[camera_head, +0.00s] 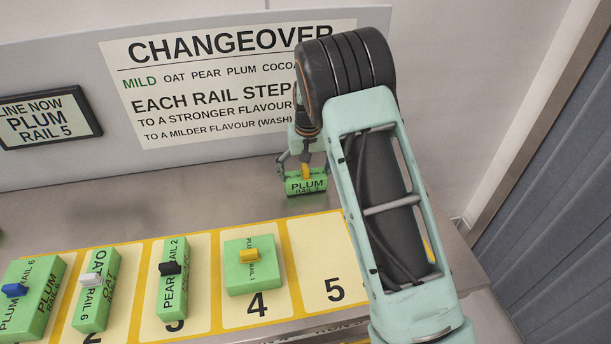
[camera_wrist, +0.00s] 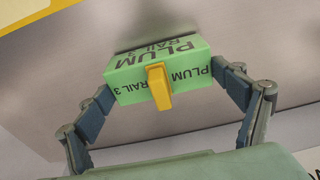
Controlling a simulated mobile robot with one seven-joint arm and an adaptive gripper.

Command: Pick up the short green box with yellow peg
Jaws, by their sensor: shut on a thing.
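A short green box with a yellow peg (camera_head: 306,186), marked PLUM RAIL, is at the back of the counter, behind the numbered mat. It also shows in the wrist view (camera_wrist: 125,86), where its label reads PLUM RAIL 3. My gripper (camera_head: 305,164) comes down over it, with a finger pad against each end in the wrist view (camera_wrist: 163,82). The yellow peg (camera_wrist: 158,84) stands up between the fingers. I cannot tell whether the box touches the counter. Another green box with a yellow peg (camera_head: 262,275) lies on slot 4.
The yellow-edged mat (camera_head: 310,240) holds several green boxes: blue peg (camera_head: 45,310) at far left, white peg (camera_head: 103,300), and black peg (camera_head: 178,290) on slot 3. Slot 5 (camera_head: 325,265) looks empty. The sign panel (camera_head: 190,85) stands behind the counter (camera_head: 130,205).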

